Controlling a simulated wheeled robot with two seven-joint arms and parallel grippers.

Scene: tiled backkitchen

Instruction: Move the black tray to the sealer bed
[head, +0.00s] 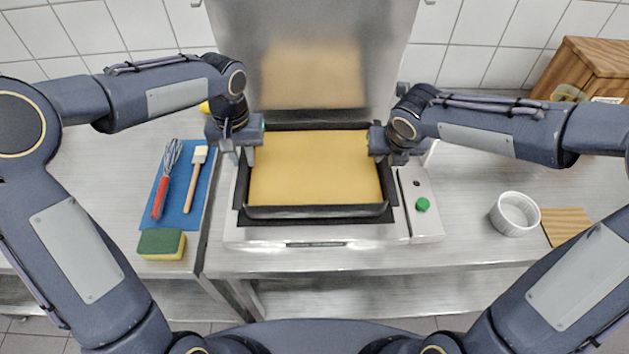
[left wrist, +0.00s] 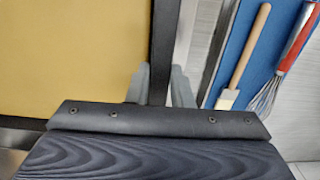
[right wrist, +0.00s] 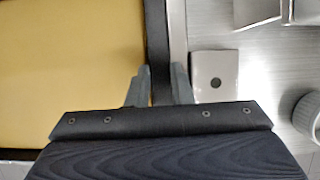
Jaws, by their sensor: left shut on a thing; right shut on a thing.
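The black tray (head: 315,211) with a flat yellow filling (head: 315,170) is at the sealer bed (head: 300,235), inside the bed's outline in the head view. I cannot tell whether it rests on the bed or hangs just above it. My left gripper (head: 248,150) is shut on the tray's left rim, which runs between its fingers in the left wrist view (left wrist: 160,50). My right gripper (head: 379,148) is shut on the tray's right rim, which shows between its fingers in the right wrist view (right wrist: 157,45). The tray's underside is hidden.
The raised steel lid (head: 315,60) stands behind the bed. A blue mat (head: 178,215) with a whisk (head: 162,185) and a brush (head: 195,180) lies left, near a sponge (head: 161,243). A green button (head: 422,204) and a white ramekin (head: 514,214) are right. A wooden box (head: 595,70) stands back right.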

